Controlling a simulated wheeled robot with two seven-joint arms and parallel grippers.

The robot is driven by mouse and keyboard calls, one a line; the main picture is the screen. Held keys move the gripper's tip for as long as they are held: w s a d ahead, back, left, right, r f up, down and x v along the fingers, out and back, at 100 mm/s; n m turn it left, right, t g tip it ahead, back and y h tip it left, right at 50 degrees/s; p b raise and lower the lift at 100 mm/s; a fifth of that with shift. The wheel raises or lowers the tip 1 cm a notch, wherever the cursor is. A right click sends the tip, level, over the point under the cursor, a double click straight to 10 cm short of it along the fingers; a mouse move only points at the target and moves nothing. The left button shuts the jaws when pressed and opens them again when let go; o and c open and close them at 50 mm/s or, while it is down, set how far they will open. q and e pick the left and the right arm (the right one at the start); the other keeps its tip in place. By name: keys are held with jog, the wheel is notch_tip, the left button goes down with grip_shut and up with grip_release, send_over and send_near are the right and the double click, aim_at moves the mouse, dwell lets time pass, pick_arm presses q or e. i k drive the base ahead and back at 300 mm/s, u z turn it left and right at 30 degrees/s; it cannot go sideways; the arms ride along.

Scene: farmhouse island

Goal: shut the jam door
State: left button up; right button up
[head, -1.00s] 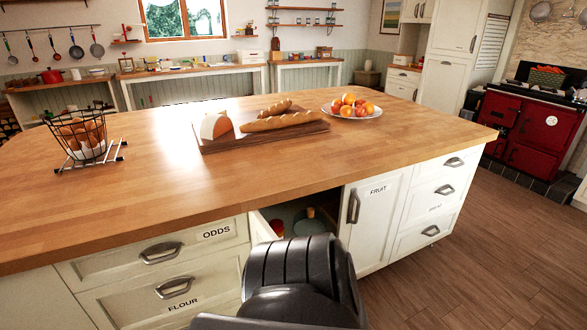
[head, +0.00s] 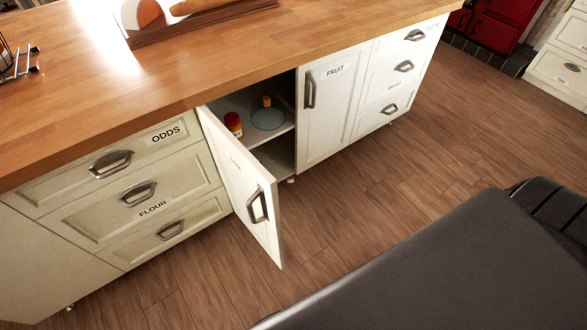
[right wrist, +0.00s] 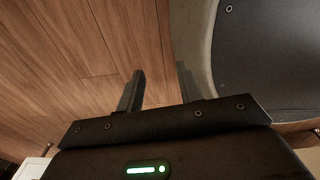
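A white cabinet door (head: 236,172) of the island stands open in the head view, swung out toward me and hinged on its left side. Its label is too faint to read. Its metal handle (head: 257,206) is near the free edge. Behind it the cabinet shows a red jar (head: 233,124) and a blue-grey round item (head: 267,118) on a shelf. My right gripper (right wrist: 160,92) shows in the right wrist view with its two fingers apart and nothing between them, over wooden floor. It is not touching the door. My left gripper is out of view.
The closed FRUIT door (head: 326,105) is right of the opening. The ODDS (head: 115,160) and FLOUR (head: 140,193) drawers are shut at the left. A bread board (head: 200,20) lies on the worktop (head: 150,75). Wooden floor (head: 370,200) before the island is clear.

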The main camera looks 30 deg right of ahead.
aim_at(252, 191)
jog(key=z, duration=0.25)
jog(key=i, duration=0.5)
jog(key=z, duration=2.45)
